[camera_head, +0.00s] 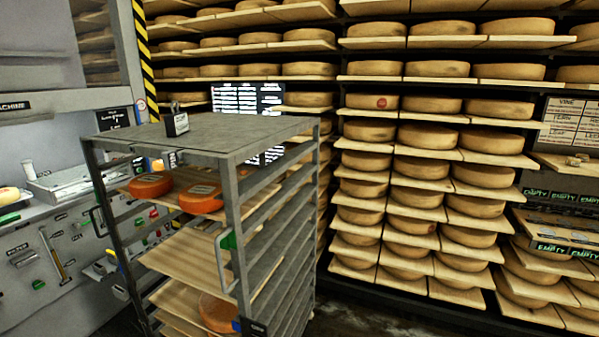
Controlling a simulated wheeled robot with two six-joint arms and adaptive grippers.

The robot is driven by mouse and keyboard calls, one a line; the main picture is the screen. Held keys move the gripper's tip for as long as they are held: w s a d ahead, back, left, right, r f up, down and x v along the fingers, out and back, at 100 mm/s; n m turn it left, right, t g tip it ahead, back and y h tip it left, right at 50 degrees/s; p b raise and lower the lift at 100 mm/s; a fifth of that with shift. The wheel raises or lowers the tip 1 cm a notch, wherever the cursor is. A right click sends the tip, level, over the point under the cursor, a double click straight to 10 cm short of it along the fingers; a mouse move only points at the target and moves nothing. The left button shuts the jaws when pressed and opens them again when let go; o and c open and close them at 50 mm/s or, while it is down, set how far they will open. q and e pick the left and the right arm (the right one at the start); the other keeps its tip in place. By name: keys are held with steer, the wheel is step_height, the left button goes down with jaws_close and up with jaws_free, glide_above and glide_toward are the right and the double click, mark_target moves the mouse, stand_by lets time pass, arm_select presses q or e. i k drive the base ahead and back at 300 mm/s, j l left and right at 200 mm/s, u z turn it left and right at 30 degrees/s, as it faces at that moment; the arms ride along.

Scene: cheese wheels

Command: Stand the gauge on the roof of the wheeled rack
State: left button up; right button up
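The wheeled rack (225,139) stands at centre left, with a flat grey metal roof and an open frame of shelf rails. A small dark box-shaped device with a pale label and a thin upright part on top (177,124) stands upright on the roof, toward its far left part. It looks like the gauge, but its face is too small to read. Neither of my grippers shows in the head view.
Orange cheese wheels (150,186) lie on the rack's wooden boards (190,252). A grey machine (60,235) stands close on the left. Tall shelves of cheese wheels (424,166) fill the back and right. Some dark floor (375,322) is clear right of the rack.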

mark_target(176, 124)
steer(key=j+z, duration=0.1)
steer(key=z, duration=0.45)
steer(key=j+z, duration=0.2)
steer(key=j, duration=0.2)
steer(key=j+z, duration=0.25)
steer(key=j, duration=0.15)
steer(key=k+j+z, duration=0.2)
steer(key=j, duration=0.2)
steer(key=j+z, duration=0.2)
steer(key=j, duration=0.2)
steer(key=k+j+z, duration=0.25)
steer(key=i+j, duration=0.05)
steer(key=j, duration=0.05)
